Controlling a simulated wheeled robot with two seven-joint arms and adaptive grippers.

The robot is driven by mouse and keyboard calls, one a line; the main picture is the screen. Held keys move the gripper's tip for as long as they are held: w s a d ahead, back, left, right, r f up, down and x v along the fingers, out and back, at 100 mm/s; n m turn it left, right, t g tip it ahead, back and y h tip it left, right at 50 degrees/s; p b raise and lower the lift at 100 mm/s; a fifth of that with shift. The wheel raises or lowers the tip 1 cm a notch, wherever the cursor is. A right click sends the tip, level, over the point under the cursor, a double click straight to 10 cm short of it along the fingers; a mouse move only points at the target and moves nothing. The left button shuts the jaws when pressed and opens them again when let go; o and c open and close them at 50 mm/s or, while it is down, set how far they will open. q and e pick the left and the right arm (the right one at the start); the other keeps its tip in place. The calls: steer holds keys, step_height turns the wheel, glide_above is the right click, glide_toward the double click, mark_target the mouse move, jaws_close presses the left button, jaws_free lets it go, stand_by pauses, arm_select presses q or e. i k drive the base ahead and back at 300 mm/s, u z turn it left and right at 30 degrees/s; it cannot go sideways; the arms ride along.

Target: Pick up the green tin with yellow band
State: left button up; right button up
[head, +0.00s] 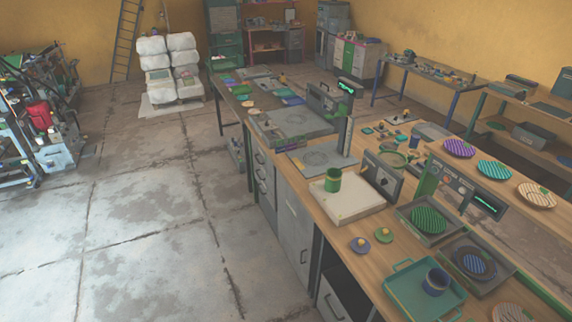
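A green tin (333,182) stands upright on a pale square board (345,207) on the wooden bench. It is too small in the picture to make out a yellow band clearly. A dark blue tin (436,283) with a yellowish line stands in a green tray (408,300) nearer to me. Neither of my grippers shows in the head view, and nothing is holding the green tin.
A grey control box (382,178) stands behind the board. Ribbed plates line the bench's right side. The concrete floor (150,250) at left is open.

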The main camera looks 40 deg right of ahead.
mark_target(334, 175)
steer(key=u, duration=0.1)
steer(key=i, duration=2)
steer(key=z, duration=0.65)
steer(key=i, duration=1.05)
steer(key=z, duration=1.75)
steer(key=i, duration=0.8)
steer(key=z, duration=0.6)
